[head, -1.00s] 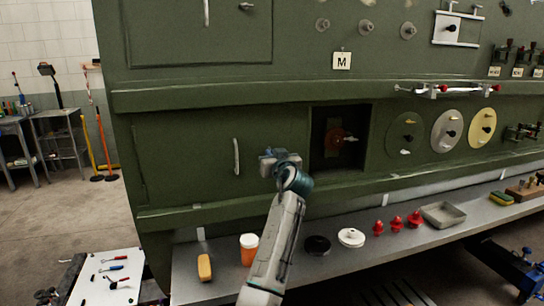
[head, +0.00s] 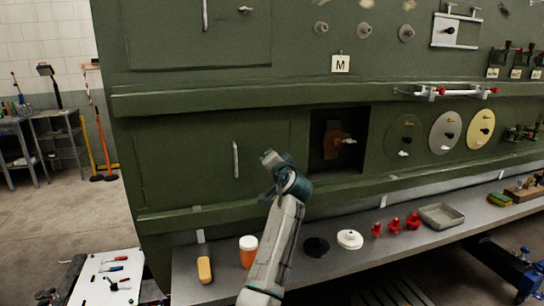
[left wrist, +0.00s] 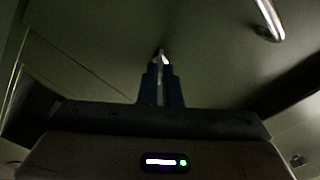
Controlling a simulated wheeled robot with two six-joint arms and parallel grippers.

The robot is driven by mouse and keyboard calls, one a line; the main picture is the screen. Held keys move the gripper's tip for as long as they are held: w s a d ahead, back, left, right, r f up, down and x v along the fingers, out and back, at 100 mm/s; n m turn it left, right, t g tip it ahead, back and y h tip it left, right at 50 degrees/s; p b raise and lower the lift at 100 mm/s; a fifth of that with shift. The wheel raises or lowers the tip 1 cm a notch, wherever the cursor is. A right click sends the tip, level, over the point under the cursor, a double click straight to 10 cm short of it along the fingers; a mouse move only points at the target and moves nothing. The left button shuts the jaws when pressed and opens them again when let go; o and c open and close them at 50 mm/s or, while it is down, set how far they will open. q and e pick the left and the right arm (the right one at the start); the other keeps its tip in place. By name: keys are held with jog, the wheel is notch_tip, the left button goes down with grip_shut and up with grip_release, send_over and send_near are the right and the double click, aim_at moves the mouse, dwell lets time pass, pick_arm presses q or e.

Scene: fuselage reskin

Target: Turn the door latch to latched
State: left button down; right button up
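The lower green door (head: 190,165) is closed flush in the hull panel, with a pale upright handle (head: 236,159) on it. My left gripper (head: 268,158) is at the door, just right of that handle, and hides the latch area in the head view. In the left wrist view, the two blue fingers (left wrist: 161,85) are close together around a thin shiny metal piece (left wrist: 161,56), which looks like the door latch. The chrome handle (left wrist: 270,20) shows at the upper right there. The latch's exact angle is hard to read. My right gripper is not in view.
An open square recess (head: 339,140) with a red part lies right of my gripper. Below, a grey ledge (head: 220,280) holds an orange jar (head: 248,251), a white disc (head: 350,239), red parts and a tray (head: 441,215). Round discs are further right.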

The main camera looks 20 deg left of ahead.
pick_arm(q)
jog(key=shift+a+r+m+p, duration=0.1)
jog(key=shift+m+p, duration=0.95)
jog(key=shift+m, duration=0.9)
jog(key=shift+r+m+p, duration=0.1)
jog(key=shift+m+p, duration=0.95)
jog(key=shift+m, duration=0.9)
jog(key=c, duration=1.6)
grip_release()
jog(key=shift+w+a+f, duration=0.1)
jog(key=shift+a, duration=0.05)
jog(key=shift+f, duration=0.2)
